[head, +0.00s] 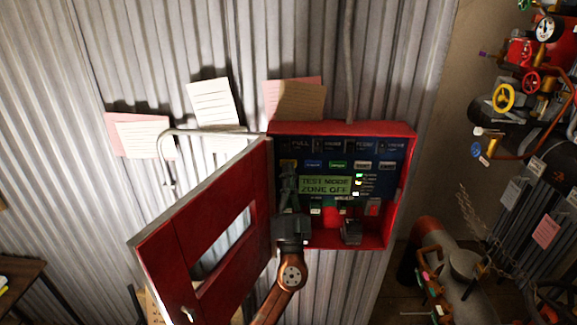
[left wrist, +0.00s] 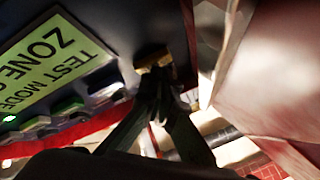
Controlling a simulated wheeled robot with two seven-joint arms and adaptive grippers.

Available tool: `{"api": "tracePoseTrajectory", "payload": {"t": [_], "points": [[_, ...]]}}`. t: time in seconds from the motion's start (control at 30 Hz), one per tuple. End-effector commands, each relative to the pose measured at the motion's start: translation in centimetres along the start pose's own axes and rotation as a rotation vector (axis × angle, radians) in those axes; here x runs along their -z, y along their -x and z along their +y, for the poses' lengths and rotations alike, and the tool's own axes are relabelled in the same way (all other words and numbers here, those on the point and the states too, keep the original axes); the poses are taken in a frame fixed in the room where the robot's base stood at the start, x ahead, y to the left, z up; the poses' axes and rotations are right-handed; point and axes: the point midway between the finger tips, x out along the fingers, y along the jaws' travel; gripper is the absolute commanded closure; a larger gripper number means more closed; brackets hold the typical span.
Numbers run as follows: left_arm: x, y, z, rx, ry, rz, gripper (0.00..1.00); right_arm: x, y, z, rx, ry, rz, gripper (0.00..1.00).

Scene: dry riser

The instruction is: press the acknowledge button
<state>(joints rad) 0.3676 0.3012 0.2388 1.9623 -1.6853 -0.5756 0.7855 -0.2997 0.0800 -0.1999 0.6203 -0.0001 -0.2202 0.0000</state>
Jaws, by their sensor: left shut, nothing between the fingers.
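The red alarm box (head: 398,190) hangs on the corrugated wall with its door open to the left. Its dark blue panel carries a green screen (head: 326,185) reading TEST MODE ZONE OFF and rows of small coloured buttons. The button labels are too small to tell which is acknowledge. My left gripper (head: 289,172) is shut and empty, in front of the panel left of the screen. In the left wrist view its fingertips are at a yellowish button (left wrist: 153,58), partly covering it. Whether they touch is hard to tell. My right gripper is out of view.
The open red door (head: 190,240) with a window cut-out stands close left of my arm. Paper notes (head: 211,102) are fixed on the wall above. Pipes and a yellow valve wheel (head: 503,97) are at the right. A dark block (head: 351,232) sits low in the box.

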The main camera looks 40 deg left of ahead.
Motion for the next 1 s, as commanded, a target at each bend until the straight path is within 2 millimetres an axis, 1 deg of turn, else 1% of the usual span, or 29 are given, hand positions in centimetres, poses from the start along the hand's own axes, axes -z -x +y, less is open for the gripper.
{"api": "tracePoseTrajectory", "payload": {"t": [0.37, 0.67, 1.0], "points": [[-0.3, -0.3, 0.2, 0.001, 0.000, 0.000, 1.00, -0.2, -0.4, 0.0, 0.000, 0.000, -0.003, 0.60], [-0.2, -0.3, 0.2, 0.000, 0.000, 0.000, 1.00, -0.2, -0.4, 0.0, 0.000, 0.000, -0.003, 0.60], [0.5, 0.8, -0.5, 0.000, 0.002, 0.000, 1.00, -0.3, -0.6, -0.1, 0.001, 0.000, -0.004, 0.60]]}}
